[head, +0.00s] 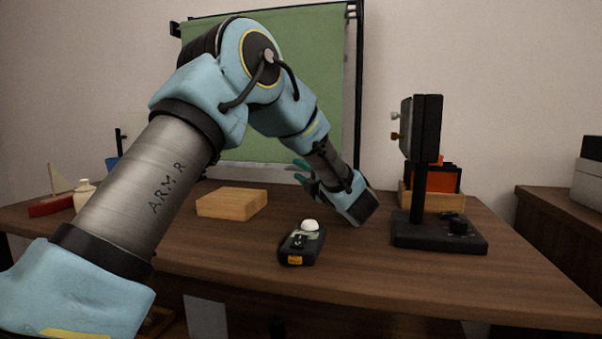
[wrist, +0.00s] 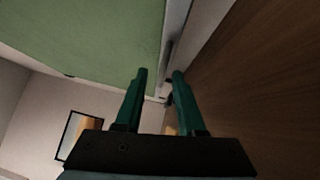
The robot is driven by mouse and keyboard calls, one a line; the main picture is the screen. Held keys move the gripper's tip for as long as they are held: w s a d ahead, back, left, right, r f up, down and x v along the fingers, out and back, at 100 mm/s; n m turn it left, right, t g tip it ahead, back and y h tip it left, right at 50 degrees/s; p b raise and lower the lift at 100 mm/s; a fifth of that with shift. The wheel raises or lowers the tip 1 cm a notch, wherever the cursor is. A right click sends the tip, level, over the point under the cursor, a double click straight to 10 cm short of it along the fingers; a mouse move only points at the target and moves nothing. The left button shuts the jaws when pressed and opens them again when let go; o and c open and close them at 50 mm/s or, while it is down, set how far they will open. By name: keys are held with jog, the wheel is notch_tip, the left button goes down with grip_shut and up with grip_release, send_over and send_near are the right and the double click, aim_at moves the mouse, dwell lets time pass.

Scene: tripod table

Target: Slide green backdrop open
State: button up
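The green backdrop (head: 325,70) hangs in a black frame (head: 358,80) behind the table, partly hidden by my arm.
A wooden block (head: 232,203) and a black device with a white knob (head: 299,244) lie on the table (head: 370,275). A black stand (head: 420,170) and an orange-black organizer (head: 445,180) are at right. A toy sailboat (head: 52,205) and small vase (head: 84,194) stand at left.

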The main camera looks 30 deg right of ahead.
notch_tip(320, 180, up, 10)
jog(key=p, duration=0.1)
dwell(0.4)
jog(key=s+f+b, duration=0.1)
jog(key=s+b, duration=0.4)
jog(key=s, duration=0.7)
jog(key=shift+s+d+f, duration=0.2)
jog(key=shift+d+f, duration=0.1)
dwell(0.7)
jog(key=shift+b, duration=0.65)
jog(key=shift+d+p, duration=0.15)
jog(key=shift+p, duration=1)
